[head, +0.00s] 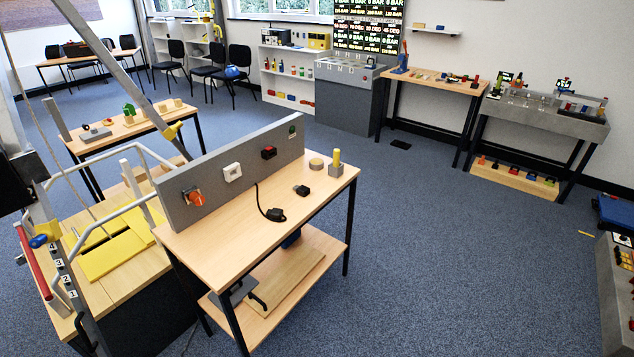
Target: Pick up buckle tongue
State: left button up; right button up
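I cannot make out a buckle tongue for certain in the head view; the things on the tables are small at this distance. Neither of my grippers shows in the head view. On the nearest table (215,240) lie a black plug-like piece (275,214) on a dark cord and a small black block (303,190). A yellow peg (336,157) stands upright in a grey block there.
A grey panel (225,180) stands along the near table's back edge. Left is a rig with a slanted grey beam (120,75) and yellow plates (110,255). Workbenches (435,85) line the far wall. Blue carpet (430,240) is open at centre right.

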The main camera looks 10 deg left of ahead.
aim_at(302, 190)
jog(key=u, duration=0.35)
jog(key=i, duration=0.85)
jog(key=u, duration=0.6)
